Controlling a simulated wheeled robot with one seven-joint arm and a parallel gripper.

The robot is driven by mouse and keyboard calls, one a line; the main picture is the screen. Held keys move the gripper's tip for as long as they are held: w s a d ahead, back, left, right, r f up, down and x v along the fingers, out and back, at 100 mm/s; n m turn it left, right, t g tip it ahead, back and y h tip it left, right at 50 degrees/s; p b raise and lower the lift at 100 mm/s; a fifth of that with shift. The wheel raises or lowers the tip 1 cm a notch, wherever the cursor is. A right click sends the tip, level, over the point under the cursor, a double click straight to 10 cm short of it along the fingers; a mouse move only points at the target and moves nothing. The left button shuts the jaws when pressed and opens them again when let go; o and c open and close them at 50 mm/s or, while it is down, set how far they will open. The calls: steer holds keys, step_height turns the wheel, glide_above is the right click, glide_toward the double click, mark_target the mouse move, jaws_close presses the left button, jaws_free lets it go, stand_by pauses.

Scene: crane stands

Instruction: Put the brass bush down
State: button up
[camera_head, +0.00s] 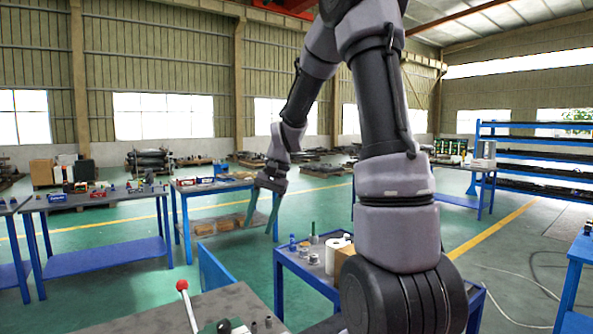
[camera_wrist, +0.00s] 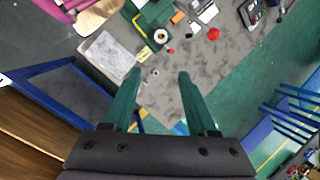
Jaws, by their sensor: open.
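My gripper (camera_head: 262,215) hangs from the raised arm in the head view, in front of a blue-framed table. In the wrist view its two green fingers stand well apart (camera_wrist: 159,74), with nothing held between them. I cannot pick out the brass bush for certain in either view. Two small dark cylinders (camera_head: 268,322) stand on the near grey bench top (camera_head: 140,318) in the head view. Small pieces (camera_wrist: 155,73) also lie on a grey surface (camera_wrist: 205,70) seen beyond and between the fingertips in the wrist view; their material is too small to tell.
A red-knobbed lever (camera_head: 182,286) rises from the near bench. A blue cart (camera_head: 305,268) with a white roll and small bottles stands close to my arm. Blue tables (camera_head: 105,255) stand at left and a blue rack (camera_head: 540,155) at right.

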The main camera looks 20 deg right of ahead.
steer(key=s+d+r+n+t+h, duration=0.2)
steer(key=s+r+t, duration=0.5)
steer(key=s+r, duration=0.8)
steer(key=shift+s+d+r+t, duration=0.15)
steer(key=shift+s+d+t, duration=0.25)
steer(key=shift+s, duration=0.35)
steer(key=shift+o, duration=0.6)
steer(key=shift+s+d, duration=0.1)
steer(key=shift+s, duration=0.15)
steer(key=shift+w, duration=0.1)
